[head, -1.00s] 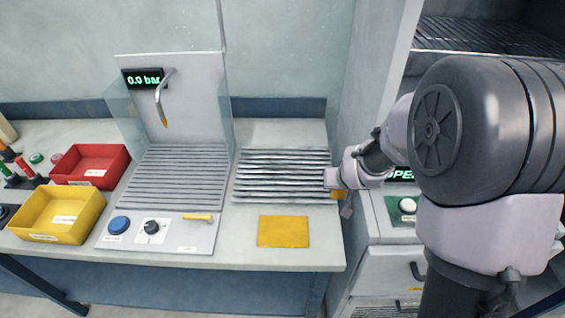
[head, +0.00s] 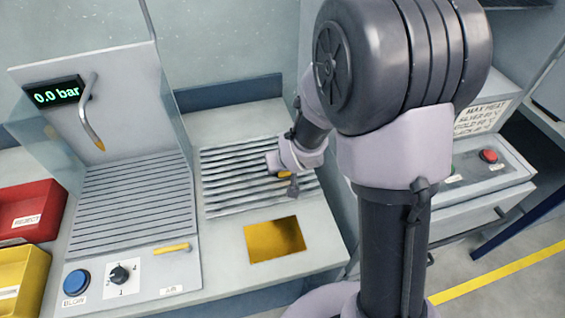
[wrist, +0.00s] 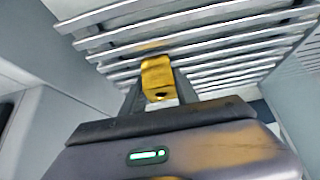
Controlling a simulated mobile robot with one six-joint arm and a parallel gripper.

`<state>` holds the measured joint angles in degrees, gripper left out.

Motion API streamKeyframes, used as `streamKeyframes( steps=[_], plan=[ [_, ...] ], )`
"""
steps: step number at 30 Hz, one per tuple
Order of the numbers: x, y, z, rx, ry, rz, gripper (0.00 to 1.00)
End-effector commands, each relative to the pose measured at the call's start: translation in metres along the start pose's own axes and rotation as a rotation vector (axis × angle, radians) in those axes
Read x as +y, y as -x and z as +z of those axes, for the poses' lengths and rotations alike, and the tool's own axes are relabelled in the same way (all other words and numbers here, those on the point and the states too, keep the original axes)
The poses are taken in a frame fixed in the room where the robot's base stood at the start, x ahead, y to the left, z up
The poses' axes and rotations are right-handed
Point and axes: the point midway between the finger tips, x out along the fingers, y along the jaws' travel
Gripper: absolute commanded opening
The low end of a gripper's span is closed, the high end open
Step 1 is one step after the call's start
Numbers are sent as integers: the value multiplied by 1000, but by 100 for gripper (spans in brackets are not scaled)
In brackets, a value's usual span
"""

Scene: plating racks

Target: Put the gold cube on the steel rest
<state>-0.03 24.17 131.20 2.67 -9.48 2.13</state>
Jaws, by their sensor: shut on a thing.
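The gold cube (wrist: 158,78) is between the two fingers of my gripper (wrist: 157,92) in the wrist view, with its far side toward the steel slats. In the head view only a small gold patch of the cube (head: 285,174) shows beside my gripper (head: 282,172); the wrist hides the rest. The steel rest, a slatted rack (head: 225,180), lies on the bench; its slats also show in the wrist view (wrist: 215,38). My gripper is over the rack's right part. I cannot tell whether the cube touches the slats.
A gold square (head: 275,240) lies on the bench in front of the rack. Left is a slatted blow station (head: 130,200) with a clear side screen, nozzle (head: 90,115) and blue button (head: 76,283). Red (head: 28,212) and yellow (head: 22,285) bins stand far left. A control box (head: 490,170) is right.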

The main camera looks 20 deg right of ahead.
Motion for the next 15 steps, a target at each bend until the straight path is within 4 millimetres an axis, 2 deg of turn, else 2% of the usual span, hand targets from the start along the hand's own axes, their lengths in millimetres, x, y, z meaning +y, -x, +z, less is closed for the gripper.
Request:
streamKeyframes(
  steps=[2, 3, 5, 15],
  plan=[
    [0, -3, 1, 1, 0, 0, 0],
    [0, -2, 1, 0, 0, 0, 44],
    [0, -2, 1, 0, 0, 0, 56],
    [0, 0, 0, 0, 0, 0, 58]
  ],
)
